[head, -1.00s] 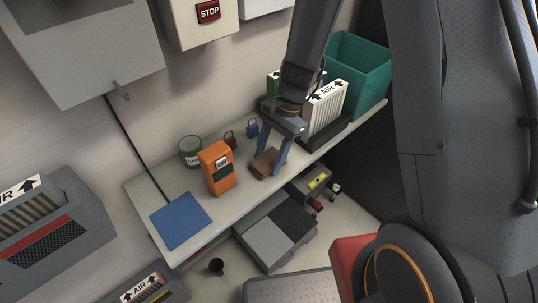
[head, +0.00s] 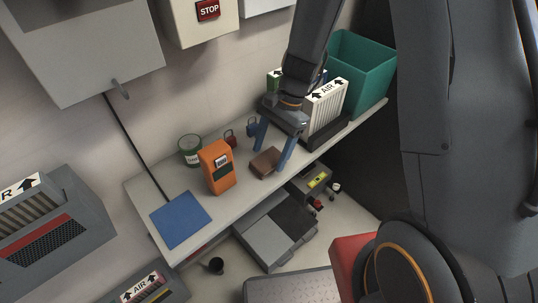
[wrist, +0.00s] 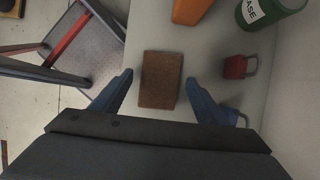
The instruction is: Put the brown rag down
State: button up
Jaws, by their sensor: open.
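The brown rag (head: 265,162) is a folded brown block lying flat on the pale shelf (head: 232,200), near its front edge. In the wrist view the rag (wrist: 161,80) lies between and just beyond the tips of the blue fingers. My gripper (head: 271,155) is open, with its fingers spread wide on either side of the rag and apart from it. My gripper also shows at the bottom of the wrist view (wrist: 160,93). Nothing is held in it.
An orange meter (head: 218,168) stands left of the rag, with a green can (head: 190,150) behind it. A red padlock (head: 230,138) and a blue padlock (head: 252,127) are near the wall. A white air filter (head: 325,108) and teal bin (head: 362,75) stand right. A blue mat (head: 180,220) lies left.

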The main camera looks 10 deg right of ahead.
jog(key=b+v, duration=0.2)
jog(key=v, duration=0.7)
jog(key=s+d+r+n+t+h, duration=0.1)
jog(key=s+d+n+t+h, duration=0.2)
jog(key=s+d+n, duration=0.6)
jog(key=shift+s+d+r+n+h, duration=0.15)
jog(key=shift+s+r+n+h, duration=0.3)
jog(key=shift+n, duration=0.65)
jog(key=shift+f, duration=0.15)
dwell(0.4)
